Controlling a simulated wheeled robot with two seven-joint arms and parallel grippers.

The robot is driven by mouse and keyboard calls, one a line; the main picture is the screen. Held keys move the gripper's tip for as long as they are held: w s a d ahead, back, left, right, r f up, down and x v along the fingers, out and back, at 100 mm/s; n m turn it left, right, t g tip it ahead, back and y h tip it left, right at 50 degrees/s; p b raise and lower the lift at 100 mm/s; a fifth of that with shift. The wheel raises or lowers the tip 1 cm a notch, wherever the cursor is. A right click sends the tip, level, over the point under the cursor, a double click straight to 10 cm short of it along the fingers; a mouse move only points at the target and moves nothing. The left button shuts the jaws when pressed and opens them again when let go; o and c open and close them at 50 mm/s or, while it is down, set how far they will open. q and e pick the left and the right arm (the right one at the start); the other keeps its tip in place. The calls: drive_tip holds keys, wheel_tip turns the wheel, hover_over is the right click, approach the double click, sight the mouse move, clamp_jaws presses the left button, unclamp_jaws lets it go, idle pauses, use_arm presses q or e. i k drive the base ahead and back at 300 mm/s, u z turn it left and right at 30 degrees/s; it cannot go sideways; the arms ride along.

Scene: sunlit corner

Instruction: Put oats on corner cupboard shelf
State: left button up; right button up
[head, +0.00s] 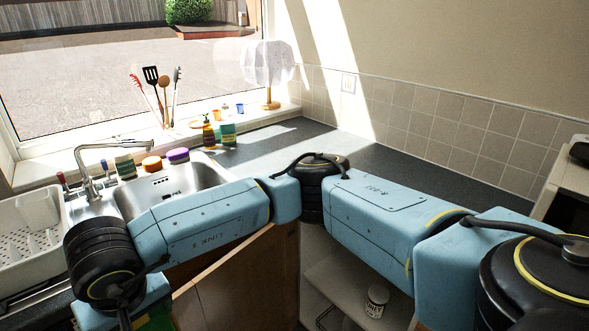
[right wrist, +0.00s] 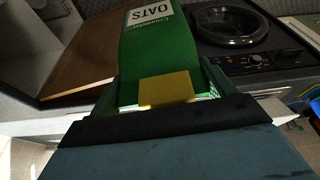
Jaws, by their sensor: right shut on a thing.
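The green oats box (right wrist: 155,45), with a white OATS label, is in the right wrist view. My right gripper (right wrist: 163,88) is shut on it and holds it clear of any surface there. In the head view my right arm crosses from the right to the lower left; only a sliver of green and yellow shows at the bottom edge, and the gripper is mostly cut off. The corner cupboard stands open below the counter, its pale shelf (head: 340,272) bearing a jar (head: 376,301). My left gripper is not in view.
The wooden cupboard door (head: 235,275) stands swung out, left of the opening; it also shows in the wrist view (right wrist: 95,55). A sink (head: 170,185) and dish rack (head: 30,240) lie left. The corner counter (head: 340,160) is mostly clear.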

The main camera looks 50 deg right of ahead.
sight(352, 267)
drive_tip(key=z, duration=0.05)
drive_tip(key=k, duration=0.1)
drive_tip(key=z, duration=1.45)
drive_tip(key=i, duration=0.35)
drive_tip(key=z, duration=0.05)
